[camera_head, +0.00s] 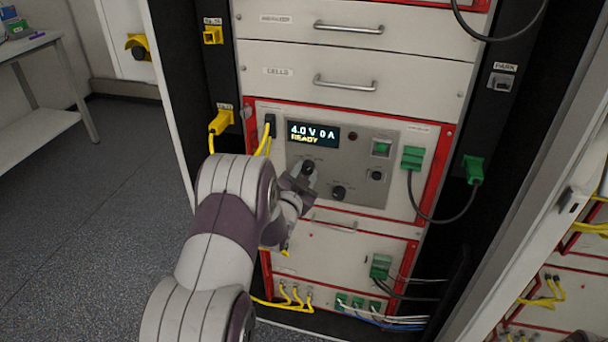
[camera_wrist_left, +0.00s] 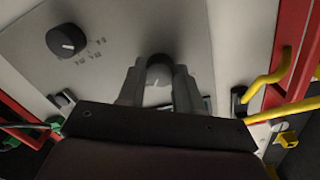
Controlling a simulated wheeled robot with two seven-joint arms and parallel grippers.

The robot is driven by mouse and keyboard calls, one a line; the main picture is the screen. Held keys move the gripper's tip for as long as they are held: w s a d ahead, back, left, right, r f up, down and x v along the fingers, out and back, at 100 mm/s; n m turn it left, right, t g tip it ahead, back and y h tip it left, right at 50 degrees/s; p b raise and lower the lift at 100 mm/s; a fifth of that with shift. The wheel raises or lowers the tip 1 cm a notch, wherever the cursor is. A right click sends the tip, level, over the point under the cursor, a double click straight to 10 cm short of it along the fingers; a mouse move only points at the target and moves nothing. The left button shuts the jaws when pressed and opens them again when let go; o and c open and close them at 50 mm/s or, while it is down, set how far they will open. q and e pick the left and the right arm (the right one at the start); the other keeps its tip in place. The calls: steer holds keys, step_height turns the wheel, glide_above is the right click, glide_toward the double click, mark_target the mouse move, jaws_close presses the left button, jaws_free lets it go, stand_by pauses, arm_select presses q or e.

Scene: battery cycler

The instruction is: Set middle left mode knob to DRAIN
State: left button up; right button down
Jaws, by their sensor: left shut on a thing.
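The middle left mode knob (camera_head: 308,167) is a dark round knob on the grey panel, below the lit display (camera_head: 313,134) reading "4.0 V 0 A READY". My left gripper (camera_head: 298,178) is at this knob. In the left wrist view the knob (camera_wrist_left: 160,70) sits between the two fingers of my left gripper (camera_wrist_left: 159,88), which are shut on it. My right gripper is in neither view.
A second dark knob (camera_head: 338,192) lies lower right, with a smaller one (camera_head: 376,174) further right. A green switch (camera_head: 381,148) and green plug (camera_head: 412,158) are at the panel's right. Yellow cables (camera_head: 218,123) hang at left, near my arm. A drawer handle (camera_head: 345,84) protrudes above.

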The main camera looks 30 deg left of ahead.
arm_select(q)
steer(key=shift+f, duration=0.1)
steer(key=o, duration=1)
steer(key=shift+o, duration=0.2)
steer(key=shift+s, duration=0.1)
steer(key=s+d, duration=0.2)
steer(key=s, duration=1)
steer(key=shift+s+d+r+p, duration=0.15)
steer(key=shift+d+r+p, duration=0.1)
steer(key=shift+p, duration=0.05)
